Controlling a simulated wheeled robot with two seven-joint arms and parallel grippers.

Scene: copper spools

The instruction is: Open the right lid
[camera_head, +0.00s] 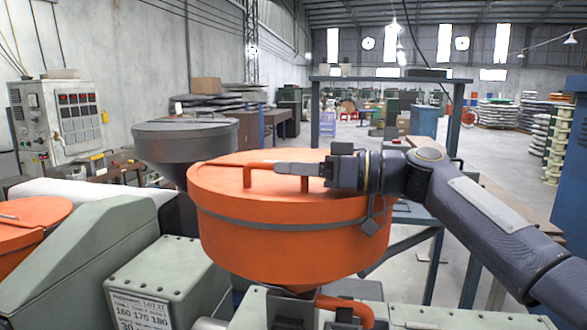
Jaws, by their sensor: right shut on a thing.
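The right lid (218,180) is a round orange cover on the big orange drum (285,245) in the middle of the head view. It appears to lie flat on the drum. An orange bar handle (249,168) stands up from its top. My right gripper (284,168) reaches in from the right, low over the lid, and is shut on the handle. The gripper hides part of the handle and the lid's right side. My left gripper does not show.
A second orange drum (30,220) is cut off at the left edge. A grey hopper (185,135) stands behind the right drum. Green machine housings (95,250) lie in front and to the left. A control cabinet (62,120) stands at the back left. Open floor (490,150) shows at the back right.

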